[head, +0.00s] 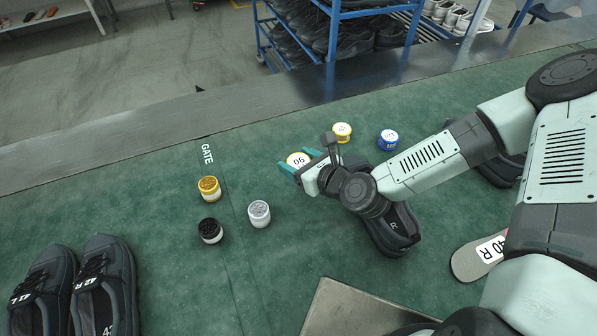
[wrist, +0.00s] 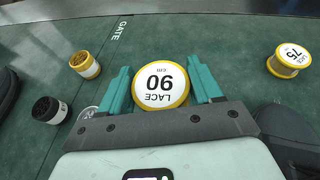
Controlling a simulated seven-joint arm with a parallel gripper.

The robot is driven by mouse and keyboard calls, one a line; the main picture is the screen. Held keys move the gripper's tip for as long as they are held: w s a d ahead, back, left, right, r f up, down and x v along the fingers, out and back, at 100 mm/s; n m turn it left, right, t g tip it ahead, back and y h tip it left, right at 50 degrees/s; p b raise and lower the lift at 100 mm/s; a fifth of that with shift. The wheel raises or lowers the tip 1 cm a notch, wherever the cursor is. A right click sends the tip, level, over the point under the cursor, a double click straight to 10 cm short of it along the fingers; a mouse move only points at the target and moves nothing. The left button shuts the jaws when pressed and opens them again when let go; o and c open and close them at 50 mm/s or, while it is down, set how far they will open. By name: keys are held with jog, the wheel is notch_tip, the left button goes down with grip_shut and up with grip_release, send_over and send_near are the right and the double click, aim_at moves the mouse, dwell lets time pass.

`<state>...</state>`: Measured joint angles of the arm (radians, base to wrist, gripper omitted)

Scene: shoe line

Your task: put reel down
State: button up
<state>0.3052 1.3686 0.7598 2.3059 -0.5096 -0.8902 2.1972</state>
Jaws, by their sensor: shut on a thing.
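My gripper (head: 297,168) is shut on a yellow-rimmed lace reel (head: 299,159) with a white top. In the wrist view the reel (wrist: 162,86) reads "LACE 90 cm" and sits between the two green fingers. The frames do not clearly show whether its underside touches the green mat (head: 160,255). Another yellow reel (head: 341,130) stands beyond it to the right; it also shows in the wrist view (wrist: 290,57), marked 75. A blue reel (head: 388,139) stands farther right.
Yellow-topped (head: 208,189), grey-topped (head: 259,214) and black-topped (head: 210,231) jars stand near the GATE line (head: 207,154). A dark shoe (head: 390,234) lies below my arm. A shoe pair (head: 85,285) is at front left, an insole (head: 480,258) at right. Mat left of GATE is mostly clear.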

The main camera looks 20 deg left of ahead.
jog(key=w+a+r+m+t+h, duration=0.1)
jog(key=w+a+m+t+h, duration=0.35)
jog(key=w, duration=0.85)
jog(key=shift+m+t, duration=0.25)
jog(key=shift+m, duration=0.3)
jog(key=f, duration=0.3)
jog(key=w+a+f, duration=0.1)
jog(key=f, duration=0.1)
jog(key=shift+f, duration=2.3)
jog(key=shift+f, duration=0.2)
jog(key=o, duration=1.1)
jog(key=shift+c, duration=0.2)
